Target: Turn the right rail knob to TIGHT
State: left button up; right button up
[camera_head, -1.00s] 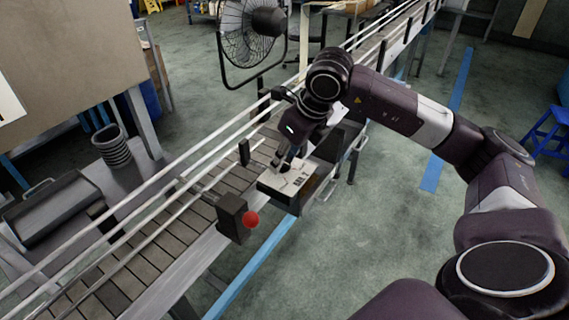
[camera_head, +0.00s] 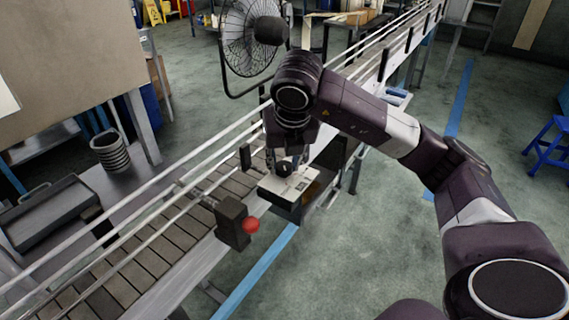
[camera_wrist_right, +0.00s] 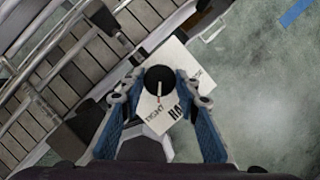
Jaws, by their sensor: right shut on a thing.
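The right rail knob (camera_wrist_right: 159,80) is a round black knob with a pale and red pointer line. It stands on a white label plate (camera_wrist_right: 176,58) with the word TIGHT and larger black letters. In the wrist view the pointer line runs down toward the TIGHT side. My right gripper (camera_wrist_right: 162,84) is shut on the knob, one blue-padded finger on each side. In the head view my right gripper (camera_head: 285,160) points down at the white plate (camera_head: 289,186) on its dark box; its fingers partly hide the knob. My left gripper is not in view.
A dark box with a red button (camera_head: 251,225) stands on the near conveyor edge, left of the plate. The slatted conveyor (camera_head: 137,268) and its metal rails run diagonally past it. A fan (camera_head: 250,35) stands behind.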

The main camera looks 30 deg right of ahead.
dwell(0.4)
jog(key=o, duration=1.2)
jog(key=shift+c, duration=0.2)
jog(key=v, duration=1.2)
jog(key=shift+s+f, duration=0.1)
